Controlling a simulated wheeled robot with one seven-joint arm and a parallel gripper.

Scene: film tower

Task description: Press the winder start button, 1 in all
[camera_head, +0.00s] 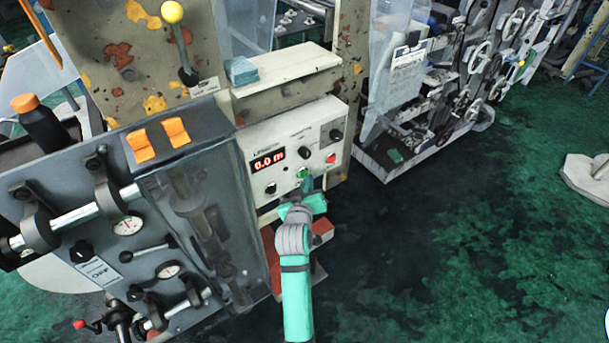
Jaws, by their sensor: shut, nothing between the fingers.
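The winder control panel (262,144) is a pale box with a red display (268,160) reading about "0.0 m", several dark knobs and a red button (331,158). A green button (302,172) shows low on the panel's face. My gripper (306,184) is shut and empty, at the end of my teal and grey arm. Its tip is just below the green button in the picture. I cannot tell whether it touches the button or the panel. My gripper hides part of the panel's lower edge.
A shelf (285,69) with a folded teal cloth (241,70) juts out above the panel. A grey machine with rollers and gauges (128,226) stands close on the left. A machine with handwheels (478,57) stands at the back right. The green floor (450,240) at right is open.

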